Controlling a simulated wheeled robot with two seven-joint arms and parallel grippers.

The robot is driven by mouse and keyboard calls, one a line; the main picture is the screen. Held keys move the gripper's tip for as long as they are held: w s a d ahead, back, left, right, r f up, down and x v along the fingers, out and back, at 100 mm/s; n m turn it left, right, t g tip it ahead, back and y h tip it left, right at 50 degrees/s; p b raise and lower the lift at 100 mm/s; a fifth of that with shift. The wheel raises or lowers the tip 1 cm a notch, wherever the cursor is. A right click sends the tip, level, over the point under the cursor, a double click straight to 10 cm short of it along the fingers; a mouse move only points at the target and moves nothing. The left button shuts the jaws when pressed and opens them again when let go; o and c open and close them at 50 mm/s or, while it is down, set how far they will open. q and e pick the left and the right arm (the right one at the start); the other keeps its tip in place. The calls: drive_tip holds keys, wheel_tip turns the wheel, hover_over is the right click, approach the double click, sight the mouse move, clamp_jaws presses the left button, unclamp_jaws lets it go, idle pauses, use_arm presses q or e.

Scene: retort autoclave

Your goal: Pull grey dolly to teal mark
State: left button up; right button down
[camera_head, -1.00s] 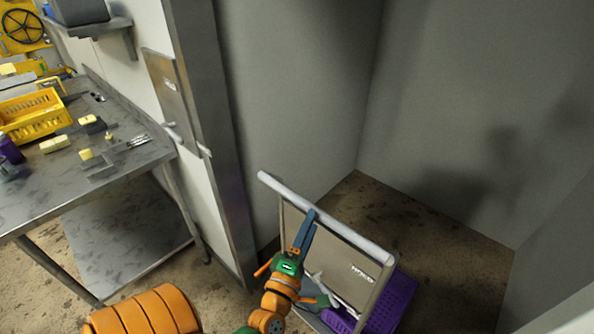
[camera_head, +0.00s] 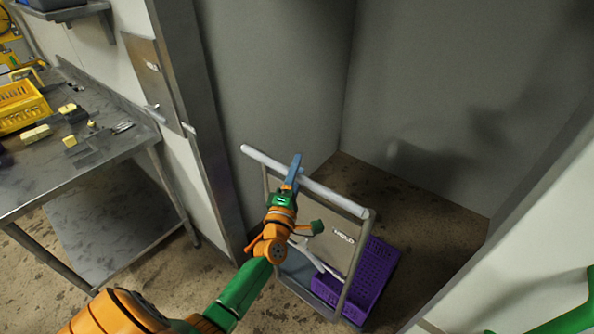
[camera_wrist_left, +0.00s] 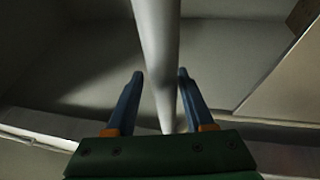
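The grey dolly (camera_head: 335,240) stands in a grey-walled recess, its panel lettered and a pale handle bar (camera_head: 335,198) across its top. My left gripper (camera_head: 296,168) is at the middle of this bar, its blue fingers reaching across it. In the left wrist view the bar (camera_wrist_left: 157,55) runs between the two fingers. The fingers are apart, with a visible gap beside the left one; firm contact does not show. My right gripper is out of view. No teal mark is in view.
A purple crate (camera_head: 374,268) sits low at the dolly's right side. A metal door frame (camera_head: 198,130) stands left of the recess. A steel table (camera_head: 95,155) with a yellow basket (camera_head: 20,108) is further left. A pale panel (camera_head: 520,250) fills the lower right.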

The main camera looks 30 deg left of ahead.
use_arm(q)
drive_tip(key=shift+w+a+f, duration=0.1)
drive_tip(key=shift+w, duration=0.05)
drive_tip(key=c, duration=0.7)
clamp_jaws()
drive_tip(key=shift+w+r, duration=0.15)
drive_tip(key=shift+r, duration=0.05)
